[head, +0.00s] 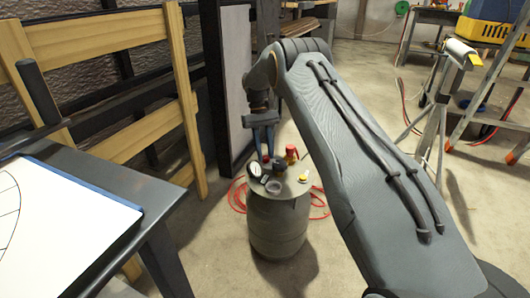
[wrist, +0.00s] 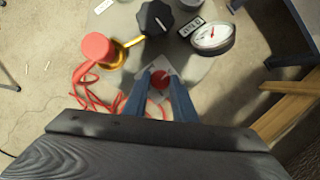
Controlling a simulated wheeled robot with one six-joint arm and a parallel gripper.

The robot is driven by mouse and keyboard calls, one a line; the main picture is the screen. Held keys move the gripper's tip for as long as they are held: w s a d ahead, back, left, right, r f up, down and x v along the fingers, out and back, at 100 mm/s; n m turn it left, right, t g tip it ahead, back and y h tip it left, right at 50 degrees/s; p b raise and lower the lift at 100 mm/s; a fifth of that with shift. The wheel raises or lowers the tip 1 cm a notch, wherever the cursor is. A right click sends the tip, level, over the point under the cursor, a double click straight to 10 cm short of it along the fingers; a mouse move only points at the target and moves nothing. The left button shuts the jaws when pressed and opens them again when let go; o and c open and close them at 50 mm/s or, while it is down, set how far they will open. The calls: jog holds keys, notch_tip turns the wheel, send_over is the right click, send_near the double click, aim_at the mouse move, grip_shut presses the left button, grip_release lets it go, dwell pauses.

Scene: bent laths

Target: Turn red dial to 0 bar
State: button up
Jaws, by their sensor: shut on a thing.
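The small red dial (wrist: 160,79) sits on a pale plate on top of the grey drum (head: 277,225). My gripper (wrist: 162,84) points down over it, with one blue-grey finger on each side, shut on it. In the head view my gripper (head: 263,150) stands over the drum top and mostly hides the dial. A round white gauge (wrist: 212,37) with a dark rim and a needle stands beside it; its figures are too small to read. A small black-and-white label (wrist: 191,27) lies left of the gauge.
A black knob (wrist: 155,17) and a red-capped brass valve (wrist: 97,47) stand close on the drum top. A red hose (head: 238,197) lies around the drum. A wooden frame (head: 185,95) and a dark table (head: 105,185) are at left.

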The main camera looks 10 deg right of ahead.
dwell(0.4)
jog(key=o, duration=1)
jog(key=shift+o, duration=0.2)
jog(key=v, duration=0.7)
jog(key=shift+r+p, duration=0.35)
jog(key=shift+r, duration=0.05)
jog(key=shift+a, duration=0.15)
